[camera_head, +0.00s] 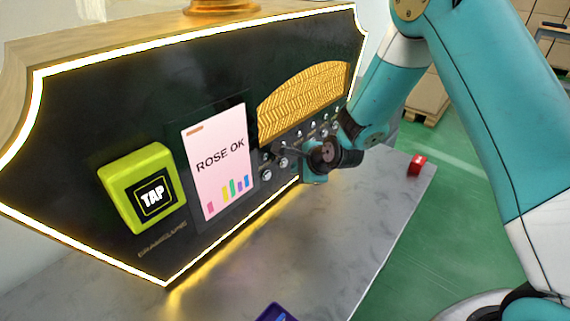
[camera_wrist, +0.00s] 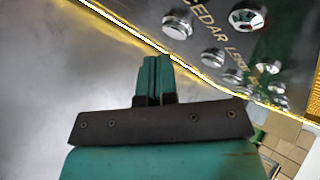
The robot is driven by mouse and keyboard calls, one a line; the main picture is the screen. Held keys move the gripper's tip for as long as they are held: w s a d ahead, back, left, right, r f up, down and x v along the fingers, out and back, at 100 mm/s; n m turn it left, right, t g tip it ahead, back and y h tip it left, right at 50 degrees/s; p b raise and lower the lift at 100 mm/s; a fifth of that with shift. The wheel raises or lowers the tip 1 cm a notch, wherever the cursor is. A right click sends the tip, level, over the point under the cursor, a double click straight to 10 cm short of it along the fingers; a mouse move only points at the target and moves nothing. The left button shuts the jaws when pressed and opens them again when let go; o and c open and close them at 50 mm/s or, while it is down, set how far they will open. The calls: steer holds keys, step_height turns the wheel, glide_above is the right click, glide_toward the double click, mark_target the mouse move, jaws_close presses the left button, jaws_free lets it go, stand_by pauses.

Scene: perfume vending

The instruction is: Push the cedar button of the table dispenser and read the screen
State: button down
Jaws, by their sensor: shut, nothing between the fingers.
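The dispenser (camera_head: 88,105) is a dark panel with a glowing edge, standing on a grey table. Its pink screen (camera_head: 220,158) reads "ROSE OK" above small coloured bars. Rows of round silver buttons are right of the screen. In the wrist view the word CEDAR (camera_wrist: 208,22) lies between a button (camera_wrist: 178,24) and a larger one (camera_wrist: 247,16); I cannot tell which it names. My gripper (camera_wrist: 155,62) is shut and empty, its tips apart from these buttons in the picture. In the head view my gripper (camera_head: 290,153) is close to the buttons, partly covering them; contact is unclear.
A yellow-green TAP pad (camera_head: 118,178) is left of the screen, and a gold patterned panel (camera_head: 305,100) is above the buttons. A small red object (camera_head: 416,165) sits at the table's right edge. The middle tabletop (camera_head: 290,245) is clear.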

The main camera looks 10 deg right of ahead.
steer(key=shift+w+a, duration=0.1)
stand_by(0.3)
steer(key=shift+w+a, duration=0.15)
steer(key=shift+w, duration=0.15)
steer(key=shift+w+a, duration=0.3)
steer(key=shift+w, duration=0.05)
stand_by(0.7)
steer(key=shift+s+d, duration=0.1)
stand_by(0.3)
steer(key=shift+s+d+p, duration=0.3)
steer(key=shift+s+d, duration=0.1)
steer(key=shift+s, duration=0.2)
steer(key=shift+s+d, duration=0.75)
steer(key=shift+s, duration=0.3)
steer(key=shift+s+d, duration=0.75)
steer(key=shift+s, duration=0.25)
